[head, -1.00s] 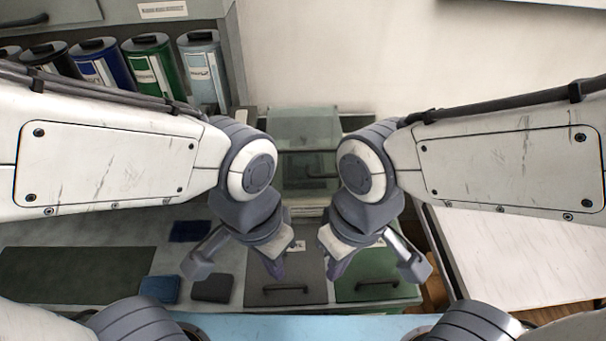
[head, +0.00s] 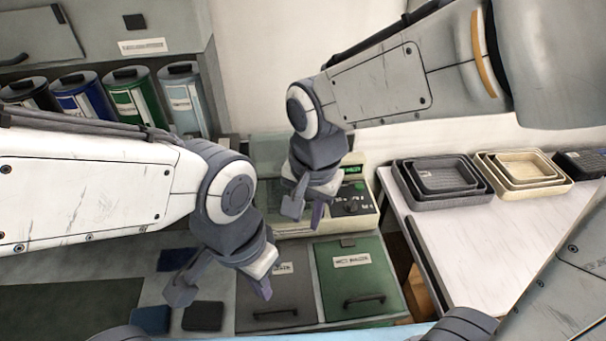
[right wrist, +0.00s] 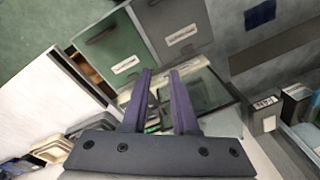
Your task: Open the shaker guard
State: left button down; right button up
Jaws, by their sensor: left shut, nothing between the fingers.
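The shaker is a cream machine with a dark control panel (head: 352,201) and a small green display, at the back behind the drawers. Its guard (head: 265,160) looks like a clear glassy cover to the left of the panel, partly hidden by my right gripper. The guard also shows in the right wrist view (right wrist: 212,92), beyond the fingertips. My right gripper (head: 308,212) is open and empty in front of the shaker; its two purple fingers show apart in the right wrist view (right wrist: 161,74). Whether it touches the guard I cannot tell. My left gripper (head: 262,288) is shut and empty over the grey panel.
A grey handled panel (head: 275,312) and a green one (head: 360,272) lie in front of the shaker. Nested trays (head: 440,180) stand on the white table (head: 480,240) at right. Several coloured canisters (head: 130,103) line the back left. Dark pads (head: 203,316) lie at front left.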

jog(key=w+r+m+t+p, duration=0.1)
jog(key=w+r+m+p, duration=0.1)
jog(key=w+m, duration=0.85)
jog(key=shift+m, duration=0.35)
jog(key=f, duration=0.3)
jog(key=w+f+p, duration=0.1)
jog(key=f, duration=0.5)
jog(key=shift+w+d+f+p, duration=0.2)
jog(key=shift+d+f+p, duration=0.1)
jog(key=shift+f+p, duration=0.1)
grip_shut()
